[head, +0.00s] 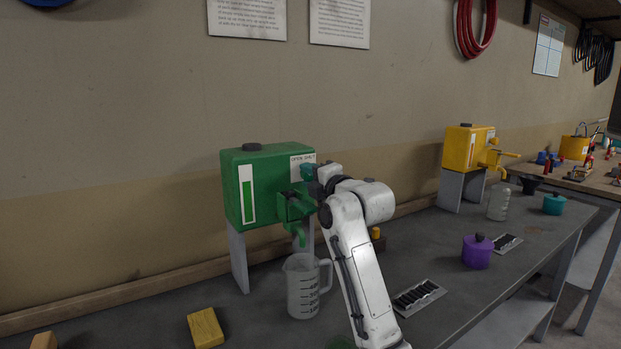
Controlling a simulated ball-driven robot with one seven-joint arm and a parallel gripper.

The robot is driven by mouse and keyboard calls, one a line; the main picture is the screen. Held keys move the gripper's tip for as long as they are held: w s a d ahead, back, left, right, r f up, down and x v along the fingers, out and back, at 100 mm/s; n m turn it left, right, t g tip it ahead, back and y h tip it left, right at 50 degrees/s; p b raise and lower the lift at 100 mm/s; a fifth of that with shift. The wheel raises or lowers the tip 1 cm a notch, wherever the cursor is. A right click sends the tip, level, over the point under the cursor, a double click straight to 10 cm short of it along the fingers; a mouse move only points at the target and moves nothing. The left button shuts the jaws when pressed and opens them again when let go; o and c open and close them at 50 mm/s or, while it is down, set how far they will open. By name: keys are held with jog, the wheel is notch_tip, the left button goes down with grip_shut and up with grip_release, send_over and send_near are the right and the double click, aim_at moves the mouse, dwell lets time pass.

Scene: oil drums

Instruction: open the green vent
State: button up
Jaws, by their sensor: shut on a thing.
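A green oil drum (268,178), box-shaped with a dark cap on top and a white level strip, sits on a grey stand against the wall. A small "OPEN SHUT" label (303,160) is at the upper right of its front. A small teal vent knob (307,171) is just below the label. My gripper (314,173) reaches it from the right and is shut on it. The fingertips are small and partly hidden by my wrist, and the knob's exact setting cannot be made out. A green tap (294,208) hangs below, left of my wrist.
A clear measuring jug (303,287) stands below the tap, close to my arm. A yellow block (205,328) lies front left. A yellow drum (466,149), a purple pot (477,252) and a teal pot (554,204) stand to the right.

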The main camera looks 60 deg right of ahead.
jog(key=o, duration=1)
jog(key=shift+o, duration=0.2)
jog(key=v, duration=1)
jog(key=shift+s+a+b, duration=0.2)
jog(key=shift+s+b, duration=0.15)
jog(key=shift+b, duration=0.1)
